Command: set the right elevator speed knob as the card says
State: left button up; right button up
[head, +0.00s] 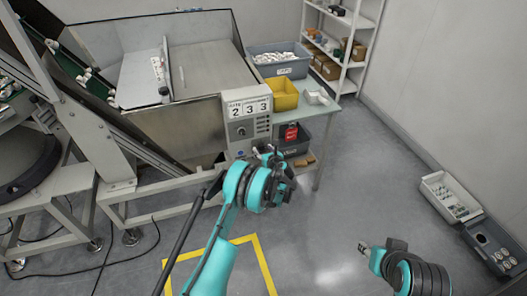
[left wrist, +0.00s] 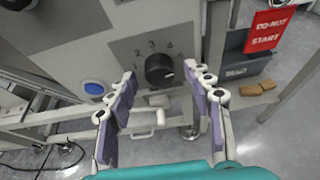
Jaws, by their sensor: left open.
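The black speed knob (left wrist: 158,70) sits on a grey control panel with a dial numbered 1 to 5 around it. Its white mark points right, slightly down. In the head view the panel (head: 236,143) stands at the front of the machine, with a number card (head: 247,107) on top showing 2, 3, 3; its small labels are too blurred to read. My left gripper (left wrist: 160,77) is open, its fingers on either side of the knob with gaps visible. It also shows in the head view (head: 268,153), at the panel's lower right. My right gripper (head: 364,247) is far from the panel, fingers unclear.
A blue button (left wrist: 94,88) is left below the knob. A red "do not start" tag (left wrist: 266,30) hangs right of the panel. A side table holds a yellow bin (head: 284,94) and a grey bin (head: 279,66).

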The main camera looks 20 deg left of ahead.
pick_arm(q)
jog(key=c, duration=1.2)
jog(key=shift+o, duration=0.2)
jog(key=n+t+h, duration=0.1)
jog(key=n, duration=0.2)
jog(key=shift+s+a+h, duration=0.1)
jog(key=shift+h, duration=0.3)
jog(key=n+t+h, duration=0.1)
jog(key=n, duration=0.1)
jog(key=shift+a+f+n+t, duration=0.1)
jog(key=shift+n+t, duration=0.2)
jog(key=n+t+h, duration=0.1)
jog(key=n, duration=0.2)
jog(key=shift+f+t, duration=0.1)
jog(key=shift+t, duration=0.2)
jog(key=shift+s+n+t, duration=0.1)
jog(key=shift+n+t, duration=0.5)
jog(key=shift+n, duration=0.9)
